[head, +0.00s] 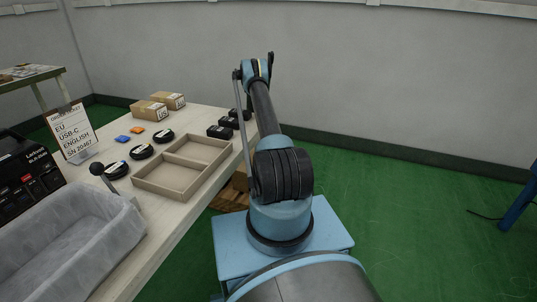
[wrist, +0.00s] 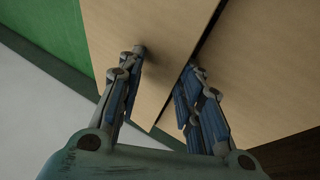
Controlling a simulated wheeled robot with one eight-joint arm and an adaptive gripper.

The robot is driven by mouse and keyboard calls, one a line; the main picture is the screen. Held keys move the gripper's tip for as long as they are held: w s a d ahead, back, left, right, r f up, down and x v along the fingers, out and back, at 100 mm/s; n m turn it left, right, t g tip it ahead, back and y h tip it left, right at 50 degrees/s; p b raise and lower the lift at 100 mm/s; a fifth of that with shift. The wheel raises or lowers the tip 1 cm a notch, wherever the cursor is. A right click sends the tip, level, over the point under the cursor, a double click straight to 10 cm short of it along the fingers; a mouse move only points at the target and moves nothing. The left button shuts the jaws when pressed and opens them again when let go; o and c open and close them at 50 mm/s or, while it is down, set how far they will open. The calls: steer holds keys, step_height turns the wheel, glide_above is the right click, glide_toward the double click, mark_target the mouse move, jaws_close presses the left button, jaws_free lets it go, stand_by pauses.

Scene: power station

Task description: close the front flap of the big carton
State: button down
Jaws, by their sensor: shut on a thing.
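In the wrist view, brown cardboard of the big carton fills the upper right. One panel, the flap (wrist: 160,100), comes down between the two fingers of my gripper (wrist: 164,63), with its lower corner near the palm. My gripper is shut on this flap. A dark gap separates the flap from another cardboard panel (wrist: 262,75) on the right. In the head view my arm stands beside the table and hides my gripper. Only a bit of brown cardboard (head: 240,181) shows beside the arm below the table edge; most of the carton is hidden.
The table (head: 190,222) at left holds a divided wooden tray (head: 152,187), a lined grey bin (head: 132,222), two small cartons (head: 149,110), black discs and an order sign (head: 74,131).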

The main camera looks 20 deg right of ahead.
steer(key=shift+a+f, duration=0.2)
steer(key=shift+f, duration=0.15)
steer(key=c, duration=1.8)
jaws_free()
steer(key=shift+a, duration=0.1)
steer(key=shift+c, duration=0.2)
steer(key=v, duration=0.8)
steer(key=shift+d+r, duration=0.15)
steer(key=shift+d, duration=0.1)
